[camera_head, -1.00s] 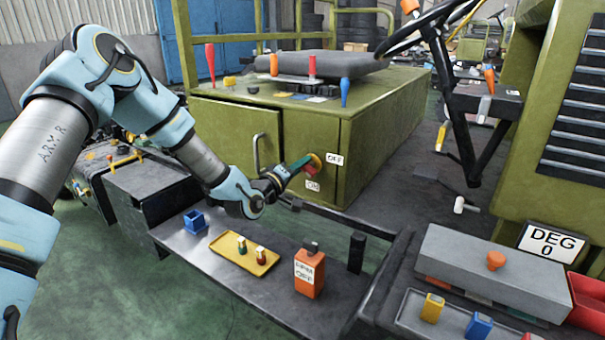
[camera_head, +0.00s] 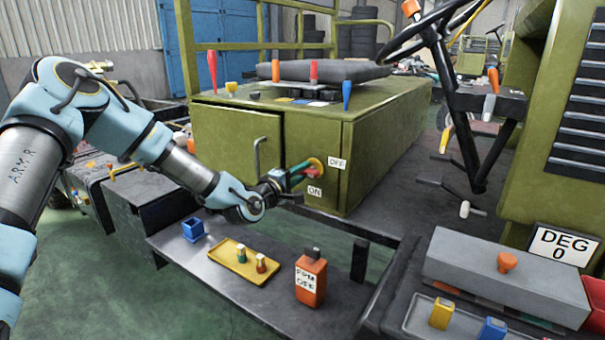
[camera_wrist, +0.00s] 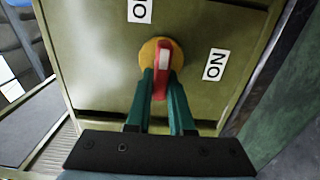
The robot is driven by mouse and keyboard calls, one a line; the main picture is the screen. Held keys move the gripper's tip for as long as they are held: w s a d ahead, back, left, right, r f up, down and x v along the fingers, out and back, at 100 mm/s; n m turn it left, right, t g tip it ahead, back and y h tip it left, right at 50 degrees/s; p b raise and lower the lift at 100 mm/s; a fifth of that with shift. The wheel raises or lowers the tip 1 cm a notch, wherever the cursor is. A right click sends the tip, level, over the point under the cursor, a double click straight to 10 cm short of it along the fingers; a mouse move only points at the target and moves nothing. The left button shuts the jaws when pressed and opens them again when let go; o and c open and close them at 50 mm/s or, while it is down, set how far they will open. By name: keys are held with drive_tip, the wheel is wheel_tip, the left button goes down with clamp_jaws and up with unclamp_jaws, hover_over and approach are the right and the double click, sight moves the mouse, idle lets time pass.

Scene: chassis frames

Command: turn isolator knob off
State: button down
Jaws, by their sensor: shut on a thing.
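The isolator knob (camera_head: 319,162) is a red handle on a round yellow base, on the front of the olive-green cabinet. In the wrist view the red handle (camera_wrist: 163,58) stands nearly upright in the picture. My gripper (camera_head: 304,170) reaches it from the left; its green fingers lie on either side of the handle and are shut on it. The OFF label (camera_head: 337,163) is right of the knob and the ON label (camera_head: 315,191) is below it.
A bent cabinet door handle (camera_head: 257,155) stands out just left of my gripper. Below are a dark shelf (camera_head: 215,262) with a yellow tray (camera_head: 240,275), a blue box (camera_head: 193,229) and an orange block (camera_head: 311,280). A dark rail (camera_head: 345,226) runs right of my wrist.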

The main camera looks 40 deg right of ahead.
idle(0.3)
drive_tip(key=c, duration=0.8)
unclamp_jaws()
drive_tip(key=b+v, duration=0.2)
drive_tip(key=v, duration=0.8)
drive_tip(key=shift+a, duration=0.4)
